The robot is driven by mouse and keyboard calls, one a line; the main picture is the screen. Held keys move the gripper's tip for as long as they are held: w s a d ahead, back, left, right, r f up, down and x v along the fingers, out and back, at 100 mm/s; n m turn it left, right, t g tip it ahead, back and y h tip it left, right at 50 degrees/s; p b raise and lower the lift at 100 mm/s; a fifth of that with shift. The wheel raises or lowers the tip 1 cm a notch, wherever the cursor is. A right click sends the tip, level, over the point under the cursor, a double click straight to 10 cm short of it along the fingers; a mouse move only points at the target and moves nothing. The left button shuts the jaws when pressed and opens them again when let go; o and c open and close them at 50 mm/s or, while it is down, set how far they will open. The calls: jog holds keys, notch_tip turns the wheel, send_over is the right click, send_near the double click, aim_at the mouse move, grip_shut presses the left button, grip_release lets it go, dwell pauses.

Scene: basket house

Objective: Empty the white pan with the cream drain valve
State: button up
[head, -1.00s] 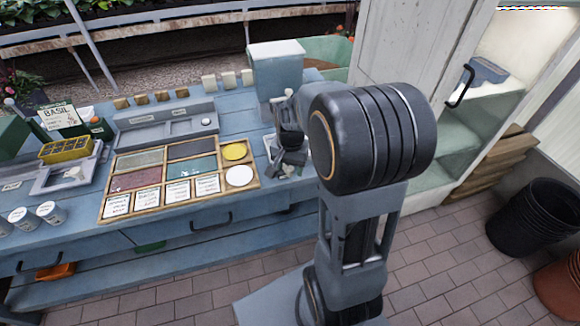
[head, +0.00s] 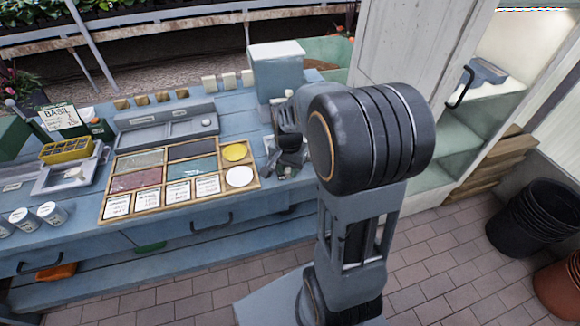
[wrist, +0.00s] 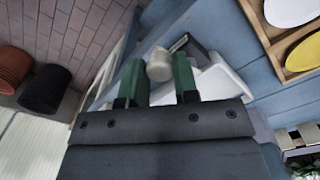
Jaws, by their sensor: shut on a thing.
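In the wrist view, the two green fingers of my gripper (wrist: 160,80) are shut on the cream drain valve (wrist: 158,64), a small pale knob held between their tips. The white pan (wrist: 222,82) shows just beyond and to the right of the fingers. Its near part is hidden by the gripper body, and I cannot see what is in it. In the head view, my gripper (head: 282,168) is low at the right end of the blue bench, beside the tray. My arm hides most of the pan there.
A wooden sectioned tray (head: 180,180) with labels, a yellow disc (head: 235,152) and a white disc (head: 239,176) lies left of my gripper. A pale blue box (head: 276,70) stands behind it. Black pots (head: 535,218) are on the brick floor at right.

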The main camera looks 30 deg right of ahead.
aim_at(286, 170)
jog(key=shift+a+m, duration=0.3)
jog(key=shift+m, duration=0.4)
jog(key=o, duration=0.9)
jog(key=shift+o, duration=0.2)
notch_tip(286, 170, up, 14)
jog(key=p, duration=0.1)
jog(key=shift+f, duration=0.1)
jog(key=s+a+n+t+p, duration=0.3)
jog(key=s+a+n, duration=0.4)
jog(key=s+n, duration=0.3)
jog(key=shift+a+r+n+t+p, duration=0.25)
jog(key=shift+r+n+t+p, duration=0.1)
jog(key=shift+n+p, duration=0.5)
